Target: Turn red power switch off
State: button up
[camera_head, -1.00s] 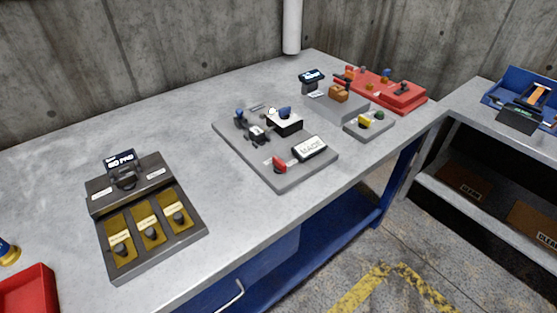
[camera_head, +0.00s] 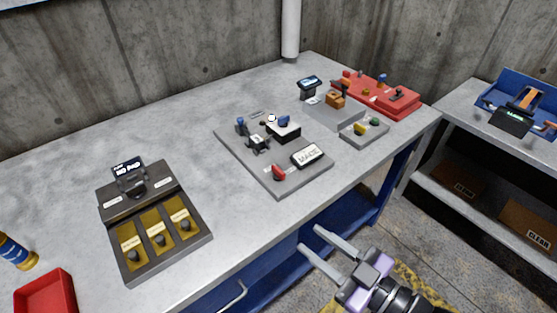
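The red power switch (camera_head: 278,172) appears to be the small red lever near the front corner of a grey panel (camera_head: 284,186) on the workbench. It stands beside a white label plate (camera_head: 311,156). Whether it is on or off is too small to tell. My gripper (camera_head: 309,243) is in the lower middle of the head view, in front of the bench edge. Its two fingers are spread apart with nothing between them. It is clear of the switch and touches nothing that I can see.
A dark panel with gold pads (camera_head: 154,220) and a red tray (camera_head: 46,292) sit on the left. A red device (camera_head: 377,95) and a small grey box with buttons (camera_head: 364,130) stand at the back right. The bench's front edge lies between my gripper and the switch.

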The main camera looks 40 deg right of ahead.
jog(key=w+d+r+m+h+p, duration=0.1)
jog(key=w+d+r+p, duration=0.1)
jog(key=w, duration=0.5)
jog(key=w+d+r+m+h+p, duration=0.1)
jog(key=w+d+r+p, duration=0.15)
jog(key=w, duration=0.55)
jog(key=m+g, duration=0.2)
jog(key=g, duration=0.1)
send_near(280, 170)
jog(key=w, duration=0.3)
jog(key=shift+r+h, duration=0.1)
jog(key=shift+h, duration=0.2)
jog(key=shift+a+f+g, duration=0.15)
jog(key=shift+f+g, duration=0.15)
jog(key=shift+w+f, duration=0.1)
jog(key=shift+f, duration=0.1)
jog(key=p+x, duration=0.1)
jog(key=x, duration=0.5)
jog(key=shift+a+r, duration=0.1)
jog(key=shift+a, duration=0.05)
jog(key=shift+w+f, duration=0.35)
jog(key=shift+w, duration=0.3)
